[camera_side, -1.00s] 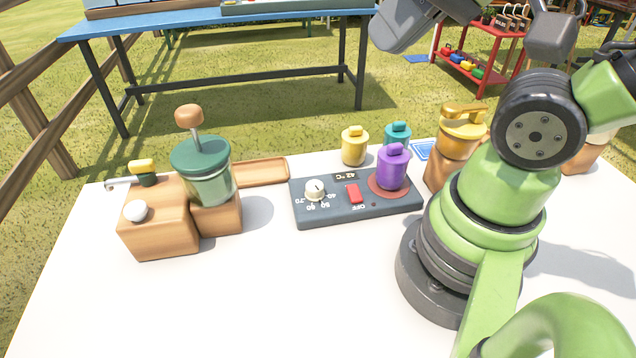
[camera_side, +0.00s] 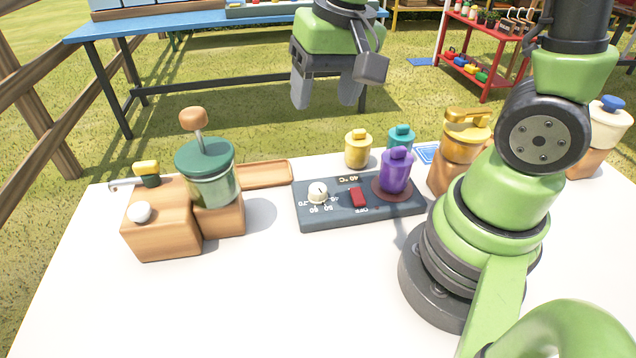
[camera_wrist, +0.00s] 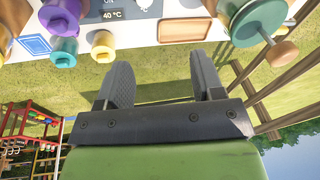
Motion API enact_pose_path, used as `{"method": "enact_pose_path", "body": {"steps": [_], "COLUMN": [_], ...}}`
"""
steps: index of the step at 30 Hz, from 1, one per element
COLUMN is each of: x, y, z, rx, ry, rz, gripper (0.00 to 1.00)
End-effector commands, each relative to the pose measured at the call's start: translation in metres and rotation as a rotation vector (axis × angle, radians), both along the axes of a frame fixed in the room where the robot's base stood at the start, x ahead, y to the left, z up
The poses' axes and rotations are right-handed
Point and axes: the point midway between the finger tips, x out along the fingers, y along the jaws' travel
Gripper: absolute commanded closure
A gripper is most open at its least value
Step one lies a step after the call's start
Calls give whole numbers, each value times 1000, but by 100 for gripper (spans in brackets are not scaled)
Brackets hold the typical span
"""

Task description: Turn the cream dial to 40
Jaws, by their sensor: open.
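The cream dial (camera_side: 318,193) sits on the left part of the dark control panel (camera_side: 340,213) in the side view, with numbers printed around it. The panel's small display (camera_side: 348,179) reads 40 °C, and the display also shows in the wrist view (camera_wrist: 117,14). A red switch (camera_side: 358,197) is right of the dial, beside the word OFF. My gripper (camera_side: 327,98) is open and empty, high above and behind the panel, apart from the dial. Its two fingers (camera_wrist: 164,90) show spread in the wrist view. The dial is hard to make out in the wrist view.
A purple jar (camera_side: 396,172) stands on the panel's round plate. Yellow (camera_side: 358,149) and teal (camera_side: 401,137) jars stand behind it. Left are a green-lidded glass jar (camera_side: 207,172), wooden blocks (camera_side: 163,232) and a wooden tray (camera_side: 265,175). The table's front (camera_side: 270,310) is clear.

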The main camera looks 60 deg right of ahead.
Motion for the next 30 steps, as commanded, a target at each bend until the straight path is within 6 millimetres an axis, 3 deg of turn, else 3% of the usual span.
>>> {"method": "enact_pose_path", "body": {"steps": [1,6,17,30], "x": [6,17,19,19], "y": [-2,-9,-11,-11], "z": [-18,-63,-102,-172], "rx": [-6,-22,-30,-29], "ry": [53,161,217,215], "rz": [-16,-59,-78,-79], "gripper": [39,39,39,39]}}
